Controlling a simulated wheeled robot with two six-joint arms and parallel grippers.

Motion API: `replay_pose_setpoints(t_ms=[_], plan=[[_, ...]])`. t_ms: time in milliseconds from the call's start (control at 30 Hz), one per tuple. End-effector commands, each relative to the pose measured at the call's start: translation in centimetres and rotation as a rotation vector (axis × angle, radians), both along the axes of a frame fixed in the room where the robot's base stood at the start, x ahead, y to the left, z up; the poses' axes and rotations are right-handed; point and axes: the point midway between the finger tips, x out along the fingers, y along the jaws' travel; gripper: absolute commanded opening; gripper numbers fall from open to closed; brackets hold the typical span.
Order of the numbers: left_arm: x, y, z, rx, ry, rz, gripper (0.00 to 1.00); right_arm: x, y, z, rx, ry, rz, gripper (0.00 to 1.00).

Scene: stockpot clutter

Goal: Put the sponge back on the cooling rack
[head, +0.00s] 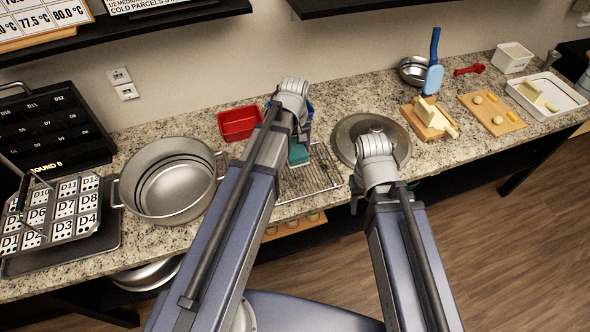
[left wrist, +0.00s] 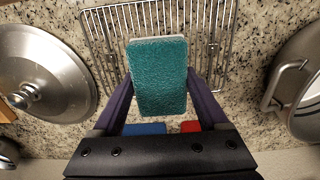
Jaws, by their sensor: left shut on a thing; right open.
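The teal sponge (left wrist: 160,75) is gripped between the two fingers of my left gripper (left wrist: 160,100). In the head view the sponge (head: 298,154) shows just below my left gripper (head: 300,135), partly hidden by my arm. The wire cooling rack (head: 318,177) lies on the counter; in the left wrist view the rack (left wrist: 105,45) is behind the sponge. The sponge appears held over the rack's edge; I cannot tell whether they touch. My right gripper (head: 356,193) is open, mostly hidden by its own wrist, near the counter's front edge.
A large stockpot (head: 150,192) stands left of the rack and a round metal lid (head: 345,130) right of it. A red bin (head: 236,124) sits behind. Boards (head: 494,115), a metal bowl (head: 412,70) and a white tray (head: 560,95) occupy the right counter.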

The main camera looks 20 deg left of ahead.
Motion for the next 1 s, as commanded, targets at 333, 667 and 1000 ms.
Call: replay_pose_setpoints(t_ms=[333, 667, 1000], plan=[[0.0, 0.0, -2.7, 0.0, 0.0, 0.0, 0.32, 0.0, 0.0, -2.7, 0.0, 0.0, -0.001, 0.5], [0.0, 0.0, -6.6, 0.0, 0.0, 0.0, 0.32, 0.0, 0.0, -6.6, 0.0, 0.0, -0.002, 0.5], [0.0, 0.0, -8.1, 0.0, 0.0, 0.0, 0.32, 0.0, 0.0, -8.1, 0.0, 0.0, -0.001, 0.5]])
